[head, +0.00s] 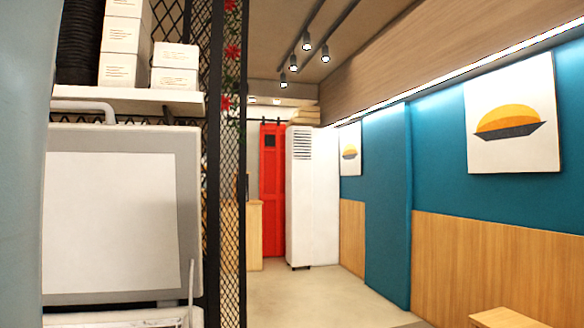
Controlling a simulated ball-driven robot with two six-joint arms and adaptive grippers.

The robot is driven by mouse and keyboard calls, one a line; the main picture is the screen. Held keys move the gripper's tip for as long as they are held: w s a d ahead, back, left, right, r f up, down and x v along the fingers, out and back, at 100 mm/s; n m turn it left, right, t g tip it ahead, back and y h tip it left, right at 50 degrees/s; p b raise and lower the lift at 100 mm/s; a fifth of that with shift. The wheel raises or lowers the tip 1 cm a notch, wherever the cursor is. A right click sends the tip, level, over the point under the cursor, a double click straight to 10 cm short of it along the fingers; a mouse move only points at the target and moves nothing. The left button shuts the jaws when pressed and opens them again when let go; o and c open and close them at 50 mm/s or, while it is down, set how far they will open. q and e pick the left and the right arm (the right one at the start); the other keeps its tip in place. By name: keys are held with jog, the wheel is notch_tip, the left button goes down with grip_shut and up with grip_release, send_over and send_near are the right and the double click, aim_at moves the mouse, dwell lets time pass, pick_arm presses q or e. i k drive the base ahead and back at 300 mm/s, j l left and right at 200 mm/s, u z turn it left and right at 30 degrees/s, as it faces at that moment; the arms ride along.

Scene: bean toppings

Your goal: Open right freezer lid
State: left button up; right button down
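An upright panel (120,215) with a grey border and a white inner face stands at the left of the head view. It looks like a raised freezer lid, with a pale bar-shaped handle (85,106) along its top edge. I cannot tell for sure whether it is the right lid. Below it, a strip of a white surface (110,318) shows at the bottom edge, perhaps the freezer top; most of it is out of view. A thin white upright bar (191,280) stands by the panel's lower right corner. Neither of my grippers is in view.
A shelf (150,101) with white boxes (124,45) hangs above the panel. A black mesh partition (228,200) stands just right of it. Beyond are a red door (272,190) and a tall white cabinet (313,195).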

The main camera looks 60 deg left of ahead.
aim_at(122, 217)
jog(key=i+l, duration=0.1)
jog(key=i, duration=0.35)
jog(key=i+l+u, duration=0.1)
jog(key=i, duration=0.3)
jog(key=i+j+u, duration=0.1)
jog(key=i+u, duration=0.15)
jog(key=u, duration=0.2)
jog(key=i+u, duration=0.2)
jog(key=u, duration=0.2)
jog(key=i+u, duration=0.25)
jog(key=u, duration=0.2)
jog(key=i+l+u, duration=0.2)
jog(key=u, duration=0.25)
